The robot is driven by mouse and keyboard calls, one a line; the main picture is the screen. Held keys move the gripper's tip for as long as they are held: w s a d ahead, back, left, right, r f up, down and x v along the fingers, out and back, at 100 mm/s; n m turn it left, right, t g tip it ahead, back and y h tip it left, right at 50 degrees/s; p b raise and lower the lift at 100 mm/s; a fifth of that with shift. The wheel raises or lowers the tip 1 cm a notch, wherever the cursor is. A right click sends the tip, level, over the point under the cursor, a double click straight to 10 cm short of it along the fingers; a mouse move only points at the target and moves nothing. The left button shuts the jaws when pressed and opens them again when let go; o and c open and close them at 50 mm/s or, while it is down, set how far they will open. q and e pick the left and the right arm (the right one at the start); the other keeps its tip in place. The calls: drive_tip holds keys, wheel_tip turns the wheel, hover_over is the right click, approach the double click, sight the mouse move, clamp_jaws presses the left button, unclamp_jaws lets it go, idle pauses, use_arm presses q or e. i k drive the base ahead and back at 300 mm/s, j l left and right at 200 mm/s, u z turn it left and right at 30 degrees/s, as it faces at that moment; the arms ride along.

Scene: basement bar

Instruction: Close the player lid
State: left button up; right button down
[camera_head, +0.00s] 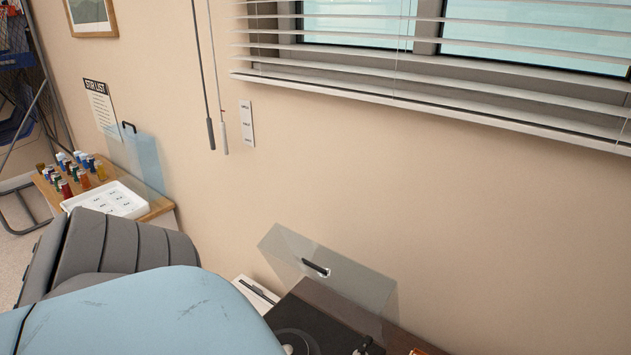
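The player (300,319) sits low in the picture, with a dark top and part of a round platter at the bottom edge. Its clear lid (345,282) stands raised and tilted up towards the wall behind it. A dark handle (316,268) is on the lid. The player's front is cut off by the picture edge, and its left side is partly hidden by a light-blue shape. Neither of my grippers is in view.
A large light-blue shape (150,315) and a grey ribbed one (120,243) fill the lower left, close to the player. A wooden cabinet (160,207) at left bears a white tray (140,207), several small bottles and a clear panel (140,160). Blinds (420,75) hang above.

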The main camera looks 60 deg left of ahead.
sight(389, 317)
drive_tip(key=u, duration=1.9)
